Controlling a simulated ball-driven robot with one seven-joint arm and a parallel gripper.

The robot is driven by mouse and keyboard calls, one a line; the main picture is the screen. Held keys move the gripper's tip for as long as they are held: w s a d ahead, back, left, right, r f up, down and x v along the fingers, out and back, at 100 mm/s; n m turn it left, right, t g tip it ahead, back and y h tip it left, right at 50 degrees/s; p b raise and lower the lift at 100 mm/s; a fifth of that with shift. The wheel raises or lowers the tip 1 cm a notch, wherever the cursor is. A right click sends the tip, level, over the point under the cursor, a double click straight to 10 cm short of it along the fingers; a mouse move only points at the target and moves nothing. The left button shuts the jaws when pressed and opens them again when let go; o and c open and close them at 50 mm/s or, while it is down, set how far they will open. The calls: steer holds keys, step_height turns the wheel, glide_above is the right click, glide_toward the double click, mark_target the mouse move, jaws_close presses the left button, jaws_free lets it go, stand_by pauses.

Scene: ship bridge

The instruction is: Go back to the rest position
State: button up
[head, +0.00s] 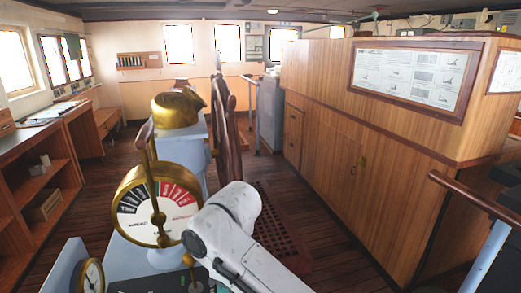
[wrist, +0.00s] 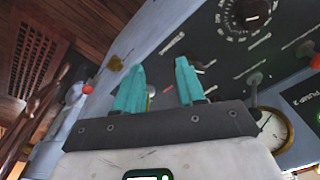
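My gripper (wrist: 159,84) shows in the wrist view with two teal fingers spread apart. Nothing is visibly held between them. The fingers point toward a blue-grey console with a dark control panel (wrist: 225,50). I cannot tell whether they touch it. In the head view my white arm reaches forward over the console at bottom centre, and my gripper cannot be made out there.
A brass engine telegraph (head: 157,205) stands just left of my arm. A round gauge (head: 92,276) sits at lower left. The ship's wheel (head: 228,130) is beyond. Wooden cabinets (head: 335,150) line the right, shelves (head: 35,185) the left. A wooden handrail (head: 475,196) is at right.

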steer(key=s+d+f+m+t+y, duration=0.1)
steer(key=s+d+f+m+y, duration=0.2)
steer(key=s+d+f+m, duration=0.9)
steer(key=s+d+f+m+h, duration=0.1)
steer(key=s+d+f+h, duration=0.1)
steer(key=s+d, duration=0.8)
steer(key=s+d+f+m+h, duration=0.2)
steer(key=s+d+f, duration=0.3)
steer(key=s+d, duration=0.6)
steer(key=shift+d, duration=0.25)
